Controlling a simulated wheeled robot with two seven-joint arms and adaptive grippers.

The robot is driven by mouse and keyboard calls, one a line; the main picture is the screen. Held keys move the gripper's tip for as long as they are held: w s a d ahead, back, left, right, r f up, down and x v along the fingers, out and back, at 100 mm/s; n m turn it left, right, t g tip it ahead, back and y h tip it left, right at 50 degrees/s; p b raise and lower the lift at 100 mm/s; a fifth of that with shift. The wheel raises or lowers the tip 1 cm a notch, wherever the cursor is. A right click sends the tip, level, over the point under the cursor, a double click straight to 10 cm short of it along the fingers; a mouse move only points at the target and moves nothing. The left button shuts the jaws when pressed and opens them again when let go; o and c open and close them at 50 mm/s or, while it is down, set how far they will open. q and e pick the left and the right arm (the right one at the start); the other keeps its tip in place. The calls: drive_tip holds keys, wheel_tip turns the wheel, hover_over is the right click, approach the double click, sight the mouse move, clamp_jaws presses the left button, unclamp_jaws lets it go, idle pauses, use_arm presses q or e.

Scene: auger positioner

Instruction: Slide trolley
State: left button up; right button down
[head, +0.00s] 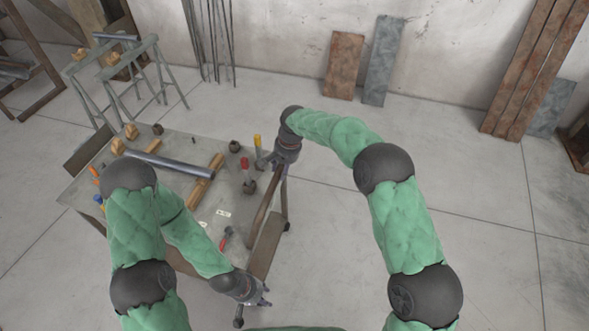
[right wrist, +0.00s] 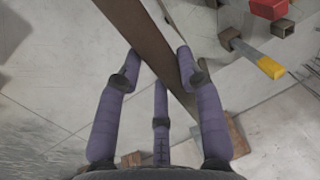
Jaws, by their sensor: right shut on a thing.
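The trolley (head: 207,148) is a grey-topped table at the left of the head view, with tools and parts on it. A brown bar (head: 263,208) runs along its right side. My right gripper (head: 272,162) is at the far end of this bar. In the right wrist view the bar (right wrist: 148,40) passes between my right gripper's fingers (right wrist: 158,58), which are shut on it. My left gripper (head: 264,297) is beside the near right corner of the trolley, near the bar's near end. Its fingers are small and partly hidden, so I cannot tell whether they are open or touching anything.
Planks (head: 535,70) lean on the back wall. Floor (head: 505,205) to the right is clear.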

drive_tip(key=shift+w+a, duration=0.25)
drive_tip(key=shift+a, duration=0.5)
drive_tip(key=shift+a, duration=0.1)
drive_tip(key=c, duration=1.1)
unclamp_jaws()
drive_tip(key=o, duration=0.3)
drive_tip(key=shift+w+a, duration=0.1)
drive_tip(key=shift+a, duration=0.05)
wheel_tip(320, 180, up, 12)
drive_tip(key=d, duration=0.2)
drive_tip(key=shift+s+d+f, duration=0.15)
drive_tip(key=shift+s, duration=0.25)
drive_tip(key=shift+f, duration=0.1)
